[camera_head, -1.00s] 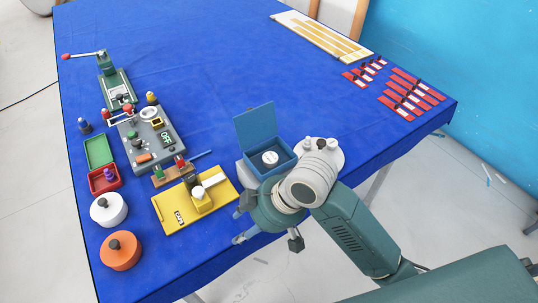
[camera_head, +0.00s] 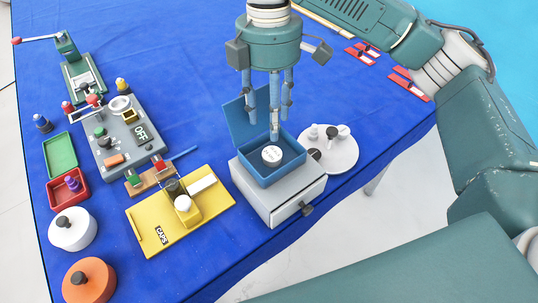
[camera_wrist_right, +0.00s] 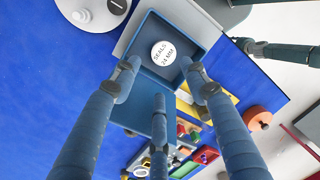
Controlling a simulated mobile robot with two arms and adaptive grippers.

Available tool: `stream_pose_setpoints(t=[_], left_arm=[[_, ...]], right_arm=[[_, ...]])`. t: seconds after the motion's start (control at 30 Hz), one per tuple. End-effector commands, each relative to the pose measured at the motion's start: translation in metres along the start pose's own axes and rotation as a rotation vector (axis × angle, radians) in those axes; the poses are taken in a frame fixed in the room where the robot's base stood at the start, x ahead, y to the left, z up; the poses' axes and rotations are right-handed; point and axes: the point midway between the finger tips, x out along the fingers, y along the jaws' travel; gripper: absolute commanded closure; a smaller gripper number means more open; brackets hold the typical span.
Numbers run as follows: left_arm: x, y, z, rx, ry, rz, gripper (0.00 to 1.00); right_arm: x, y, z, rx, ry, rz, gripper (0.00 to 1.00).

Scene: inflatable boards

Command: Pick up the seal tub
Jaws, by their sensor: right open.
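The seal tub (camera_head: 271,155) is a small white round tub. It sits inside an open blue box (camera_head: 258,174), whose lid is raised at the back. In the right wrist view the tub (camera_wrist_right: 163,53) shows a label reading SEALS 24 MM. My right gripper (camera_head: 270,112) points down above the box with its fingers spread, open and empty. One finger hangs just above the tub in the head view; I cannot tell whether it touches. In the right wrist view the fingers (camera_wrist_right: 160,82) reach toward the box and the tub is clear between them. My left gripper is not in view.
The blue box stands on a light grey drawer unit (camera_head: 283,203) near the table edge. A grey disc with knobs (camera_head: 338,156) lies right of it. A yellow board (camera_head: 150,226) and a grey OFF panel (camera_head: 128,150) stand left. Blue cloth behind the box is free.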

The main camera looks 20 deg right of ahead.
Motion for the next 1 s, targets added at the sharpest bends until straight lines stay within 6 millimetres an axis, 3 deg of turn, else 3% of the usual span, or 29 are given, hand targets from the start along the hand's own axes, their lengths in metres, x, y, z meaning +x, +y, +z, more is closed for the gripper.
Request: stream_pose_setpoints(t=[0.1,0.33,0.7,1.0], left_arm=[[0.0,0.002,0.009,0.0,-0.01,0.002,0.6],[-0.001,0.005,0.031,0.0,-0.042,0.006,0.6],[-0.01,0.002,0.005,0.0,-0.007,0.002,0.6],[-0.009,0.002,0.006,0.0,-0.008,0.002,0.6]], right_arm=[[0.022,-0.001,0.0,-0.002,0.001,-0.004,0.56],[0.041,-0.001,0.0,0.0,0.002,0.0,0.56],[0.088,-0.002,0.003,0.0,0.001,0.0,0.56],[0.092,-0.002,0.003,-0.001,0.002,0.003,0.58]])
